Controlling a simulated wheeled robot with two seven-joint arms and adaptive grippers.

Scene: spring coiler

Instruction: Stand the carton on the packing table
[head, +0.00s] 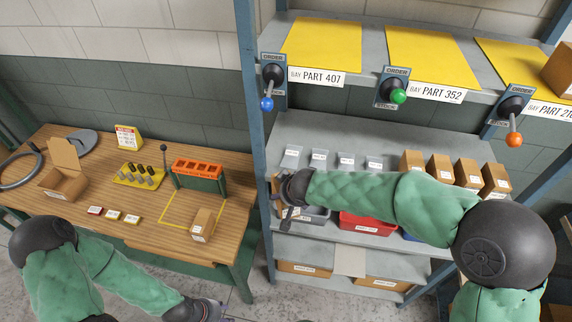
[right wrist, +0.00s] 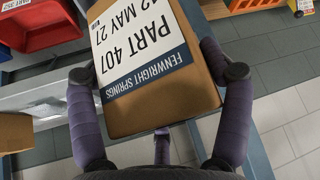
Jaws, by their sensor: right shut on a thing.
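My right gripper (head: 287,200) is shut on a brown carton (right wrist: 165,88) with a white and blue label reading PART 407, Fenwright Springs. The right wrist view shows its fingers on both sides of it. In the head view only a brown sliver of this carton shows beside the gripper, in front of the rack and right of the packing table (head: 138,228). The wooden table has a yellow outline (head: 166,212); a small labelled carton (head: 202,225) stands at the outline's right side. My left gripper (head: 215,311) is low at the bottom edge, its fingers unclear.
On the table are an open carton (head: 64,182), an orange-topped rack (head: 198,168), a yellow tray with several springs (head: 138,176) and small labelled blocks (head: 113,214). A blue rack post (head: 255,130) stands between table and shelves. A red bin (head: 366,222) is on the shelf.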

